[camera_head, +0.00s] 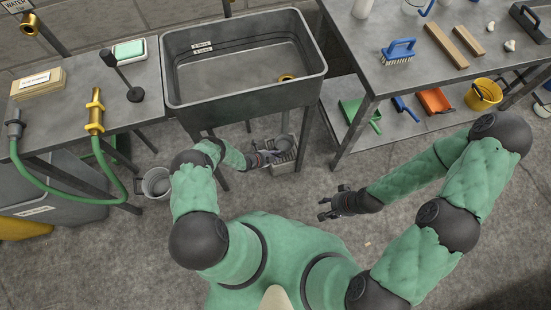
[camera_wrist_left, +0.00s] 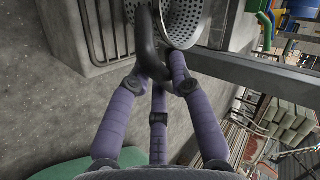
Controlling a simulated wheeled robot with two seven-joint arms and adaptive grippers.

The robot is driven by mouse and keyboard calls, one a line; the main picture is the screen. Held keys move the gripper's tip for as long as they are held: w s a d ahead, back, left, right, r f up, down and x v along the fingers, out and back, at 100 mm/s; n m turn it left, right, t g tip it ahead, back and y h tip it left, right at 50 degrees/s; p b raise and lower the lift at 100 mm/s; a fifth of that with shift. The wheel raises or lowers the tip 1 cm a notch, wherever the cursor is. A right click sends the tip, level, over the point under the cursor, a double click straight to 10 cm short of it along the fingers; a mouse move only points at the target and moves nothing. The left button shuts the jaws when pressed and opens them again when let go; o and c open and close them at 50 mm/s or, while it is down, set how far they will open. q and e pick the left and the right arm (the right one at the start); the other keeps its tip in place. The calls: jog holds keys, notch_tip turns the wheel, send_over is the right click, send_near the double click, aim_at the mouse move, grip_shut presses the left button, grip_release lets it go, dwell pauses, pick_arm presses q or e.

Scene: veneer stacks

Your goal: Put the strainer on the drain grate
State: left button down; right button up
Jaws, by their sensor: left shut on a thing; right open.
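The strainer, a grey metal bowl full of small holes with a dark curved handle, is at the top of the left wrist view (camera_wrist_left: 183,22). My left gripper (camera_head: 268,158) is shut on the strainer's handle, and its purple fingers (camera_wrist_left: 158,85) close around it. In the head view the strainer (camera_head: 284,143) is small and partly hard to make out below the sink. The drain grate, a pale slotted block on the floor, shows at the top left of the left wrist view (camera_wrist_left: 84,35). The strainer appears beside it. My right gripper (camera_head: 326,207) is open and empty over the floor.
The sink basin (camera_head: 242,90) stands above and behind the left gripper, with its legs close by. A grey bucket (camera_head: 155,183) is on the floor to the left. A workbench with a lower shelf (camera_head: 413,125) stands at the right.

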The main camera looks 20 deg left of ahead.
pick_arm(q)
jog(key=shift+f, duration=0.95)
jog(key=shift+r, duration=0.1)
pick_arm(e)
jog(key=shift+f, duration=0.5)
pick_arm(q)
jog(key=shift+s, duration=0.1)
jog(key=c, duration=1.1)
grip_release()
jog(key=shift+p+v, duration=2.5)
jog(key=shift+v, duration=3.5)
pick_arm(e)
jog(key=shift+r, duration=2.65)
